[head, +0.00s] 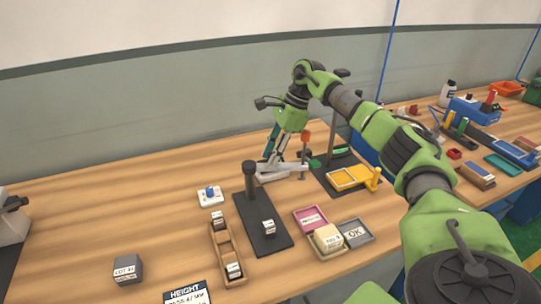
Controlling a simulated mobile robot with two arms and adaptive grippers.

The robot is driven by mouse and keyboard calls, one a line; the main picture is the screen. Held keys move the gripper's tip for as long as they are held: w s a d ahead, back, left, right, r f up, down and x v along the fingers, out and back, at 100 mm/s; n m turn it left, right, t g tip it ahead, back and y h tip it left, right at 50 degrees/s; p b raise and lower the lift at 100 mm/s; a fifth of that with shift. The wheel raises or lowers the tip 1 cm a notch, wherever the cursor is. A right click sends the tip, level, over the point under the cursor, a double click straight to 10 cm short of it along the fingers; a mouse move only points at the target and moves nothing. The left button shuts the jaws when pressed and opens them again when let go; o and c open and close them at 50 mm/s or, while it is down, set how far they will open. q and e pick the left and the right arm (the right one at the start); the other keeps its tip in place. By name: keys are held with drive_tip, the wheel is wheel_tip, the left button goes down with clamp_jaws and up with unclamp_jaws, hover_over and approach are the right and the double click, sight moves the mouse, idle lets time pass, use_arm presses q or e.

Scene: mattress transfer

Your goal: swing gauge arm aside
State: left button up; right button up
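The height gauge has a black base plate (264,238) with a black post (250,181) at its back. A light grey gauge arm (287,169) reaches right from the post, past the plate's right edge. An upright rod with an orange top (305,137) stands at its right end. My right gripper (268,164) reaches down over the gauge arm close to the post, with its fingertips at the bar. Whether it touches or grips the bar is too small to tell. A small white labelled block (268,227) lies on the black plate. My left gripper is out of view.
A wooden rack (226,249) with white blocks stands left of the gauge. A pink tray (310,219), a tray with a beige block (327,239) and a grey OK tray (355,233) stand right. The left table is mostly clear.

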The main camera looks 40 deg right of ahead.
drive_tip(key=shift+r, duration=0.25)
drive_tip(key=v, duration=1.1)
drive_tip(key=shift+d+r, duration=0.2)
drive_tip(key=shift+d, duration=0.05)
